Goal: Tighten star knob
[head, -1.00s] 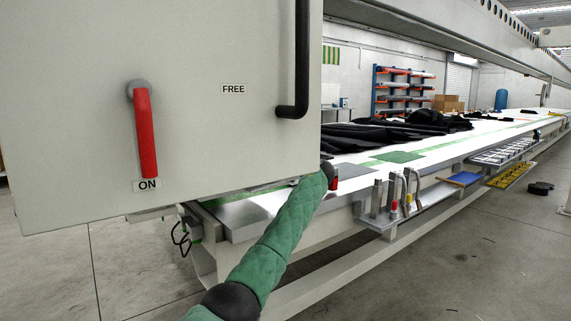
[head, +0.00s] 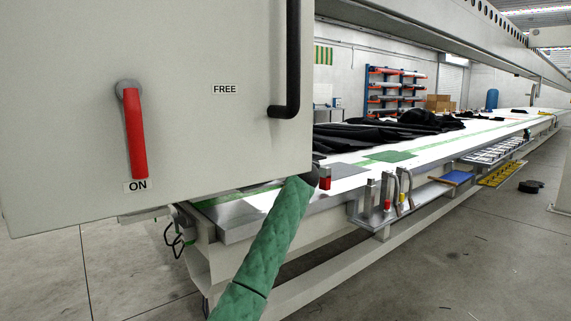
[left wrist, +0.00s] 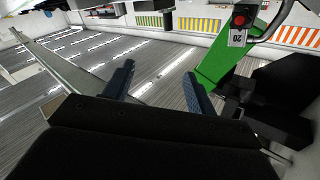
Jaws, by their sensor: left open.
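I cannot make out a star knob in either view. In the left wrist view my left gripper (left wrist: 158,82) is open, its two dark fingers apart with nothing between them. Beyond them are a grey striped surface and a green post (left wrist: 225,62). A red round part (left wrist: 239,19) with a label reading 20 sits near the top right. In the head view an arm of mine in a green sleeve reaches up to the cabinet's lower right corner. Its gripper is hidden there. My right gripper is not seen.
A large grey cabinet (head: 190,60) fills the left, with a red lever (head: 136,133) by the ON label and a black handle (head: 292,70). A long white table (head: 350,178) runs to the right, holding black cloth (head: 385,132). Clamps (head: 390,190) stand on its side shelf. Floor at right is mostly clear.

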